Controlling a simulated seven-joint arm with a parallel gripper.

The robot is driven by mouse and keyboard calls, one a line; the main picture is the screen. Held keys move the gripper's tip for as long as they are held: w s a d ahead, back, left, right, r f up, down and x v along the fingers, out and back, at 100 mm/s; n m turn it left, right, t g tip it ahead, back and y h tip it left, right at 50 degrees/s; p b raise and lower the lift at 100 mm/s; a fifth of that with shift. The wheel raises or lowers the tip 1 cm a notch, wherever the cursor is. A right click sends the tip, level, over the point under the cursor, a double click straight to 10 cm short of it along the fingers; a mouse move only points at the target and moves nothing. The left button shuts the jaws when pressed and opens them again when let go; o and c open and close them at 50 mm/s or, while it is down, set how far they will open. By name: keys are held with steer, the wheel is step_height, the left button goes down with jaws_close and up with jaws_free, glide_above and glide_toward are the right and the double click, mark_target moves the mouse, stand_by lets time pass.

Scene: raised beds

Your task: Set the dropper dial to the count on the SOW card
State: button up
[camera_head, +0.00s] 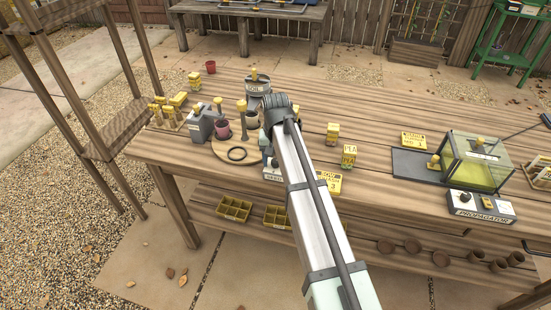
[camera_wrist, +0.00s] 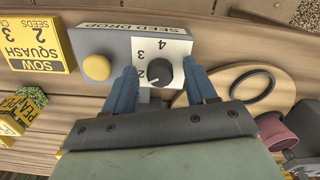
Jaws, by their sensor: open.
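The seed dropper (camera_wrist: 110,52) is a grey box with a yellow button (camera_wrist: 97,67) and a black dial (camera_wrist: 161,73) on a white scale. The numerals 2, 3 and 4 show. The dial's light mark points down-left, on the side of the 2; its exact setting is unclear. My gripper (camera_wrist: 161,88) is open, its blue fingers on either side of the dial; contact cannot be told. The yellow SOW card (camera_wrist: 36,48) reads SQUASH, with numerals 2 and 3 on it; it also stands in the head view (camera_head: 330,182). My arm hides most of the dropper there.
A round wooden board with a dark ring (camera_wrist: 257,86) and a pink pot (camera_wrist: 277,132) lies beside the dropper. Yellow PEA blocks (camera_wrist: 20,112) stand on the other side. The propagator (camera_head: 480,207) is farther right on the bench.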

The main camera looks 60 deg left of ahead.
mark_target(276, 161)
step_height(276, 161, up, 14)
stand_by(0.6)
steer(key=shift+f, duration=0.1)
stand_by(0.4)
